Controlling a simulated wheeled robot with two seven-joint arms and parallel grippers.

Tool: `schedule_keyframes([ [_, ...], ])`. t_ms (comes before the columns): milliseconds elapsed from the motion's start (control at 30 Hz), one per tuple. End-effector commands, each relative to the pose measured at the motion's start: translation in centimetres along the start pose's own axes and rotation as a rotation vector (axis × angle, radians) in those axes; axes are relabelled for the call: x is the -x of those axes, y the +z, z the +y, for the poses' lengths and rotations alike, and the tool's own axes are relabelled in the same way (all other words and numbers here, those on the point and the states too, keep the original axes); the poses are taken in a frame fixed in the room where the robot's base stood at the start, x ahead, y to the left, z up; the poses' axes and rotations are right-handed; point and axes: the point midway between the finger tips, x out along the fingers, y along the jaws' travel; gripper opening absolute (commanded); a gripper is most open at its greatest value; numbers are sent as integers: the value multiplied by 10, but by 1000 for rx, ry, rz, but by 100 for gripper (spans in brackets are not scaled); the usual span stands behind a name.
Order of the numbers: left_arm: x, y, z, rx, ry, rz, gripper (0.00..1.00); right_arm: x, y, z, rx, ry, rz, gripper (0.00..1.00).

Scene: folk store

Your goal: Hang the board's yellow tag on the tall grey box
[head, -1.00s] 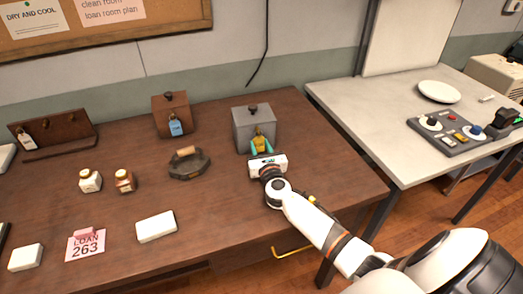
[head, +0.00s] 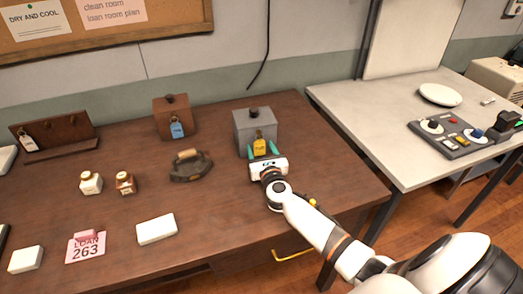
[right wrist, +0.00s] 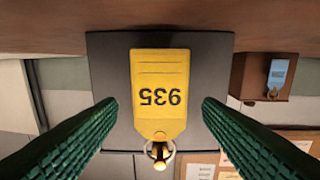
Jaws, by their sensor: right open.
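The yellow tag (head: 260,145) hangs at the front of the grey box (head: 243,128) on the brown table. In the right wrist view the yellow tag (right wrist: 160,80) appears upside down, with a number on it and its ring end at a brass hook (right wrist: 160,154) on the grey box (right wrist: 110,65). My right gripper (head: 263,151) is open in front of the box. Its green fingers stand on either side of the tag, clear of it in the right wrist view (right wrist: 160,118). The board (head: 68,130) at far left bears a white tag (head: 27,138). My left gripper is out of view.
A brown box (head: 172,112) with a blue tag (head: 177,130) stands left of the grey box. A dark iron-like object (head: 190,168), two small jars and a pink number card (head: 86,247) lie further left. A grey table (head: 345,105) stands at right.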

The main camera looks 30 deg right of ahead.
Motion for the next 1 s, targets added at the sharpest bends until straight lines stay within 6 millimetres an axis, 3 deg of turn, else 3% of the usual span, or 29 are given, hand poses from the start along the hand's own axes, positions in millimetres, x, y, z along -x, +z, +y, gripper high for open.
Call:
schedule_keyframes([
  [233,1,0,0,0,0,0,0,10,1,0,1,-1,-1,60],
  [700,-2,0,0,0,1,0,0,101,2,0,0,-1,-2,60],
  [1000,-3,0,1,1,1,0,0,120,0,0,0,0,0,60],
])
